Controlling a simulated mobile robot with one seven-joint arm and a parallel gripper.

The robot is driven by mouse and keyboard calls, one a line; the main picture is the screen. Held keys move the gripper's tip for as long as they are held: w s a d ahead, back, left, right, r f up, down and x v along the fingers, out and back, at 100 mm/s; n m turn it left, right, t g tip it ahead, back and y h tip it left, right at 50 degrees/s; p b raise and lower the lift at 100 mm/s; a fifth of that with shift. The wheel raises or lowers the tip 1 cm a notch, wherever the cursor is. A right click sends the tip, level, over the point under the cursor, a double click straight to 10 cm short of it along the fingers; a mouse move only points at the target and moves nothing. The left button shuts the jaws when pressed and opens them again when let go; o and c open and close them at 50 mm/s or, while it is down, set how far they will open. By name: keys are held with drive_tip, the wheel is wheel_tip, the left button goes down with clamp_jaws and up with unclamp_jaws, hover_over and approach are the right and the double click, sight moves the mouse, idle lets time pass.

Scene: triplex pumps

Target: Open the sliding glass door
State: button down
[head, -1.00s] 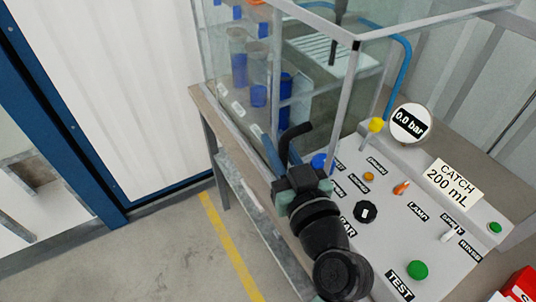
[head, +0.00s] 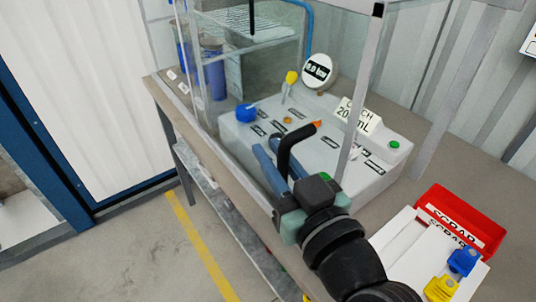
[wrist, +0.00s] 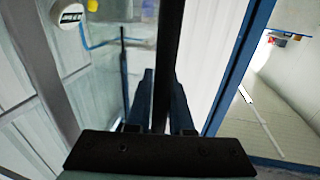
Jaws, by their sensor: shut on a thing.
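The sliding glass door shows in the head view as a clear pane with a pale metal frame post (head: 360,95), in front of the control panel. Its black bar handle (head: 284,155) stands out from the pane. My gripper (head: 268,150), with blue fingers, is shut on this handle. In the wrist view the dark handle bar (wrist: 169,55) runs upright between my two fingers (wrist: 163,85). The pane is so clear that its edges are hard to make out. An opening seems to show left of the handle, by the blue-filled cylinders (head: 213,70), but I cannot tell its width.
The grey control panel (head: 235,135) with knobs and a round gauge (head: 318,70) stands behind the door. A red scrap bin (head: 460,220) and blue and yellow pieces (head: 463,260) lie at right. The floor at left is clear, with a yellow line (head: 200,245).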

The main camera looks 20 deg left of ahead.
drive_tip(key=shift+s+d, duration=0.2)
drive_tip(key=shift+d, duration=0.05)
drive_tip(key=c, duration=0.8)
unclamp_jaws()
drive_tip(key=b+v, duration=0.1)
drive_tip(key=v, duration=1.2)
drive_tip(key=shift+b, duration=0.4)
